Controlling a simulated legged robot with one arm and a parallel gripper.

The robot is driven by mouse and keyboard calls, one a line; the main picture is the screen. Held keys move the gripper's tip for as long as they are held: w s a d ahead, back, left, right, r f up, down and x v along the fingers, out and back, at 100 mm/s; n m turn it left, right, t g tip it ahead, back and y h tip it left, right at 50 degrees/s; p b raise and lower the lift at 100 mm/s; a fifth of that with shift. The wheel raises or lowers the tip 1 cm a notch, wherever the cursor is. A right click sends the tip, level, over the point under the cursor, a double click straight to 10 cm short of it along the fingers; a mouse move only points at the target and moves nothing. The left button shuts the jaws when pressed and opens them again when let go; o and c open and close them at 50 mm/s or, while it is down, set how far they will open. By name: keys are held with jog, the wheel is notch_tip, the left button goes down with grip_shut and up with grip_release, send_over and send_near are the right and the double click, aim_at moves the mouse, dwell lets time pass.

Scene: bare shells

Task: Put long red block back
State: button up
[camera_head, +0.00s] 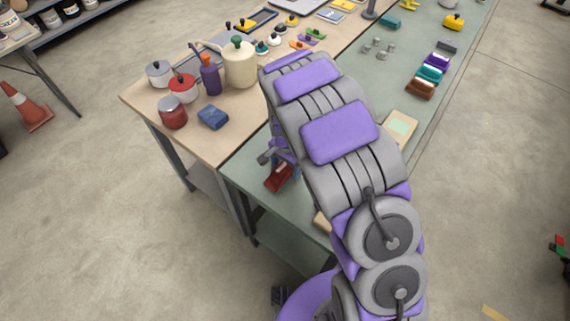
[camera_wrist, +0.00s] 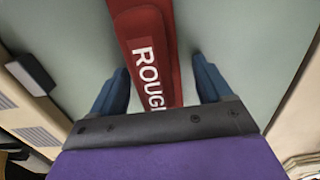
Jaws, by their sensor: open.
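The long red block (camera_head: 279,177) lies on the green tabletop near its left front edge, partly hidden by my arm. In the wrist view the red block (camera_wrist: 143,35) carries white lettering that reads "ROUG", with the rest cut off. My gripper (camera_wrist: 160,72) is open, with one blue finger on each side of the block and gaps between. In the head view my gripper (camera_head: 268,154) is just above and beside the block, mostly hidden by the arm. A row with a purple block (camera_head: 438,61), a teal block (camera_head: 430,73) and a brown block (camera_head: 420,88) stands farther right.
A wooden tray with a pale green inset (camera_head: 400,128) lies right of my arm. A wooden table (camera_head: 190,135) adjoins on the left, with a blue block (camera_head: 213,117), a cream pot (camera_head: 239,65) and jars. A grey block (camera_head: 447,46) lies beyond the coloured row.

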jog(key=shift+d+r, duration=0.1)
jog(key=shift+r, duration=0.05)
notch_tip(320, 180, up, 12)
jog(key=p, duration=0.2)
jog(key=shift+p, duration=0.35)
jog(key=s+d+r+n, duration=0.3)
jog(key=s+d+r, duration=0.6)
jog(key=s+r, duration=0.4)
jog(key=s+d+r+n, duration=0.1)
jog(key=s+d+n, duration=0.1)
jog(key=s, duration=0.8)
jog(key=s+d+r+n+g, duration=0.1)
jog(key=s+d+n, duration=0.1)
jog(key=s, duration=0.8)
jog(key=shift+s+r+n+g, duration=0.2)
jog(key=shift+s+n+g, duration=0.1)
